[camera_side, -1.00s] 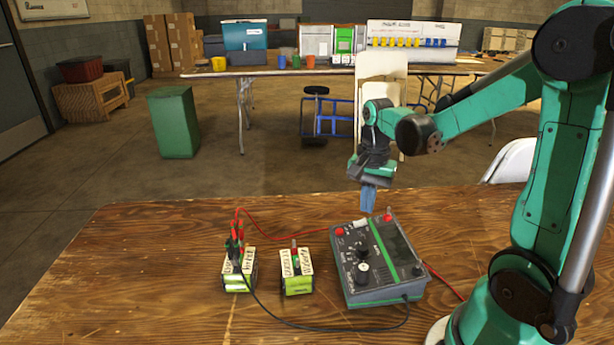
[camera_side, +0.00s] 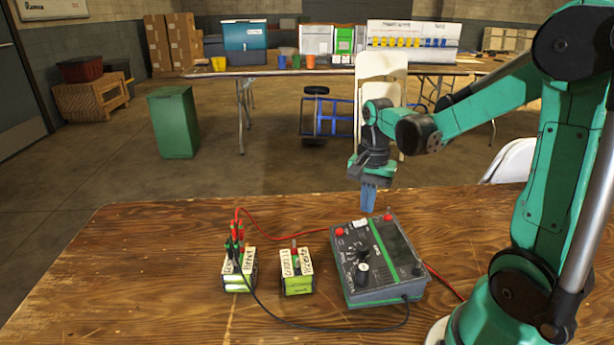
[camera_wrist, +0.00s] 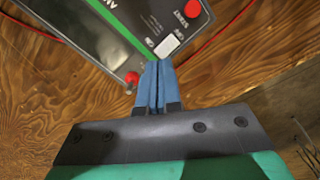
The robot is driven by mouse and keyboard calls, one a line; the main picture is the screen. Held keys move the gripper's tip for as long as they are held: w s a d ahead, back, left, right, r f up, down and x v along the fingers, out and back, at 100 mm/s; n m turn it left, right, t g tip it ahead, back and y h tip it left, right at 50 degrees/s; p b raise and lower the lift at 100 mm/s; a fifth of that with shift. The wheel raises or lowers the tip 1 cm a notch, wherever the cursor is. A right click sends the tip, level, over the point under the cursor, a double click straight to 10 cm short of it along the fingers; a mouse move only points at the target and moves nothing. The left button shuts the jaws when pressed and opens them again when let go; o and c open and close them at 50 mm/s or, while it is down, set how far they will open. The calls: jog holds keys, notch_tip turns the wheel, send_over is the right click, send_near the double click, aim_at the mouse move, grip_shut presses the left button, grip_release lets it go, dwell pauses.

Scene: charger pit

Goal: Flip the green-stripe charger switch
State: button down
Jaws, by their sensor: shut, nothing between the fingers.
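The grey charger (camera_side: 385,288) with a green stripe (camera_side: 381,241) sits on the wooden table, right of centre in the side view. Its top carries black knobs, red buttons and a white rocker switch (camera_side: 357,224) near the back edge. In the wrist view the white switch (camera_wrist: 168,45) lies just beyond the fingertips, near the green stripe (camera_wrist: 122,28) and a red button (camera_wrist: 193,9). My gripper (camera_side: 368,209) is shut and empty, blue fingers pointing down, above the back edge of the charger. In the wrist view the fingertips (camera_wrist: 158,64) overlap the charger's edge; contact cannot be told.
A battery pack (camera_side: 239,274) with red and black clips stands at the left; a second pack (camera_side: 296,276) stands between it and the charger. A red cable (camera_side: 280,230) and a black cable (camera_side: 300,323) cross the table. The front left of the table is clear.

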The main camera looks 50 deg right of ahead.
aim_at(365, 220)
jog(key=shift+f, duration=1.15)
dwell(0.9)
jog(key=shift+r, duration=3.5)
jog(key=a+r+n+t, duration=0.1)
jog(key=a+n+t, duration=0.6)
jog(key=a+n, duration=0.6)
jog(key=shift+w+a+n, duration=0.2)
jog(key=shift+a+n, duration=0.2)
jog(key=shift+n, duration=0.6)
